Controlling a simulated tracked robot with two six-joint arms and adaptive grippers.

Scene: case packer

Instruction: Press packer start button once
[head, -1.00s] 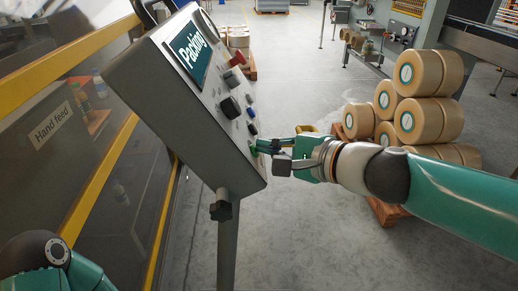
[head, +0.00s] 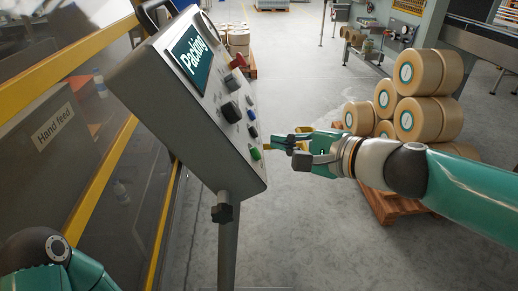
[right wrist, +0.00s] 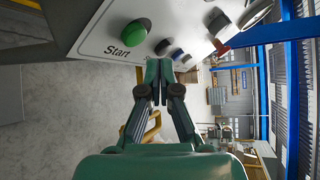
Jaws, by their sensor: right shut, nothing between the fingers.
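The control panel (head: 180,120) is a tilted grey box on a post, with a screen (head: 196,58) reading "Packing". The green start button (head: 255,154) is the lowest on its face; in the right wrist view the green button (right wrist: 135,34) has the label "Start" beside it. My right gripper (head: 273,144) is shut and empty, just right of the panel face and apart from the green button. In the right wrist view its fingertips (right wrist: 159,66) lie below and right of that button. My left arm shows at the lower left; its gripper is out of the picture.
Other knobs and buttons, including a black knob (head: 231,111) and a red one (head: 238,61), sit above the green button. A yellow-framed guard (head: 100,180) stands left. Large rolls (head: 420,118) are stacked on a pallet at right. The floor below the gripper is clear.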

